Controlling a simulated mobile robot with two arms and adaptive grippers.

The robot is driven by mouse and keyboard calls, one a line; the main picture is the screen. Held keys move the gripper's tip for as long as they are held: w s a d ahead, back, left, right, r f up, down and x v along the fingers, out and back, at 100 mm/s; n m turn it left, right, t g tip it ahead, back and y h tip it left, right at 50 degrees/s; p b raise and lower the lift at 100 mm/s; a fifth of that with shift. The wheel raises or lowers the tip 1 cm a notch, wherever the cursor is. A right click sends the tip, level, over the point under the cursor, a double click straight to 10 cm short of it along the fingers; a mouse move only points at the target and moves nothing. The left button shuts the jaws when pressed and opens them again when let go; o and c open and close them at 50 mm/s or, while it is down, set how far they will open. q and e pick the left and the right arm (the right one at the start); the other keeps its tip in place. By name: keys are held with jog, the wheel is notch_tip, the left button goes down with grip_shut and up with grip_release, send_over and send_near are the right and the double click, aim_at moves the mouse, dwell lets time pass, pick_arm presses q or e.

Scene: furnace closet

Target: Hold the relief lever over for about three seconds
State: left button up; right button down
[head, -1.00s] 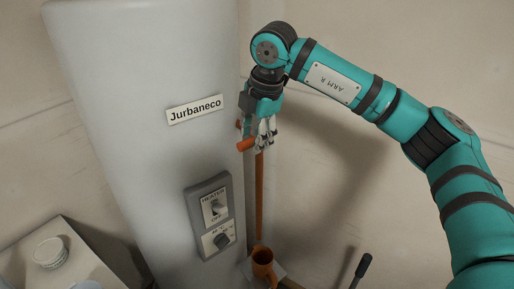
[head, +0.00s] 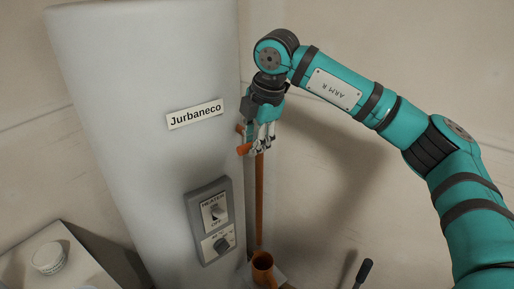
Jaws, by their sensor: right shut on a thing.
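My right gripper (head: 264,142) reaches down from above to the right side of the white tank (head: 140,90). It is shut on the relief lever (head: 244,150), whose orange end sticks out to the left of the fingers. The rest of the lever is hidden behind the fingers, so its exact angle is hard to tell. A small orange-brown fitting (head: 240,129) shows just above it at the tank's side. A copper pipe (head: 259,200) runs straight down from below the gripper. My left gripper is out of view.
A control panel (head: 209,221) with a heater switch and a knob is on the tank front. An orange-brown mug (head: 263,270) stands below the pipe. A black-gripped handle (head: 364,270) rises at the bottom right. A white lid (head: 48,257) is at the lower left.

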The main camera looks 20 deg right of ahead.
jog(key=shift+w+d+r+g+y, duration=0.1)
jog(key=shift+d+r+g+y, duration=0.15)
jog(key=shift+y, duration=0.65)
jog(key=shift+a, duration=0.1)
jog(key=shift+d+r+m+g+y+p, duration=0.3)
jog(key=shift+y+p, duration=0.2)
jog(key=shift+y, duration=0.3)
jog(key=shift+w+y, duration=0.1)
jog(key=shift+y, duration=0.3)
jog(key=shift+g, duration=0.25)
